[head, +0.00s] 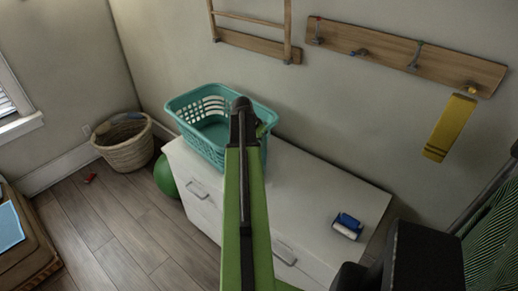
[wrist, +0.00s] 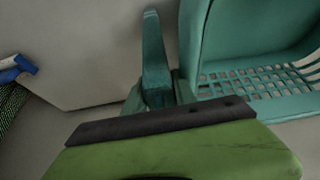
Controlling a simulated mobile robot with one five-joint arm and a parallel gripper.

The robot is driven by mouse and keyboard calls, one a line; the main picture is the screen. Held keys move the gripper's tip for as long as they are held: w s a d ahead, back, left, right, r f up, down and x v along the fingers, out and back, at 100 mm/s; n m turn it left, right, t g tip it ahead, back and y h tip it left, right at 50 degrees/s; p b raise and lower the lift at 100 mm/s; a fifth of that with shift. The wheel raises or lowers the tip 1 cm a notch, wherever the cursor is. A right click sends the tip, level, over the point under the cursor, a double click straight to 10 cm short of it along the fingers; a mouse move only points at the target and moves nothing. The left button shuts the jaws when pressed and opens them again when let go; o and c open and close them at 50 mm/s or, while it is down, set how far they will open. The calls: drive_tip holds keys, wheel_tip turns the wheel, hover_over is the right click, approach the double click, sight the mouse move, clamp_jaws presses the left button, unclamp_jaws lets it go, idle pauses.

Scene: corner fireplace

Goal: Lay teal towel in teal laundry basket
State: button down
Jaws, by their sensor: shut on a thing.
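The teal laundry basket (head: 190,118) stands upright on the far left end of the white cabinet. Its slotted wall and floor also fill the right of the wrist view (wrist: 240,85). My gripper (head: 242,108) is at the basket's right side; my arm hides part of the basket there. In the wrist view my gripper (wrist: 160,98) is shut on a narrow teal piece, which appears to be the teal towel (wrist: 154,55), seen almost edge-on beside the basket wall. Most of the towel is hidden, and I cannot tell whether it touches the basket.
The white cabinet top (head: 310,185) is clear in the middle. A blue-and-white brush (head: 347,225) lies near its right end. A wicker basket (head: 125,150) and a green ball (head: 166,177) are on the floor at left. A wall hook rack (head: 400,55) holds a yellow strip (head: 449,128).

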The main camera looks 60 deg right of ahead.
drive_tip(key=shift+f, duration=0.35)
drive_tip(key=c, duration=1)
unclamp_jaws()
drive_tip(key=shift+r, duration=0.1)
drive_tip(key=p+v, duration=1.1)
drive_tip(key=v, duration=0.1)
drive_tip(key=shift+a+r+p, duration=0.1)
drive_tip(key=shift+r+p, duration=0.05)
drive_tip(key=shift+p, duration=0.2)
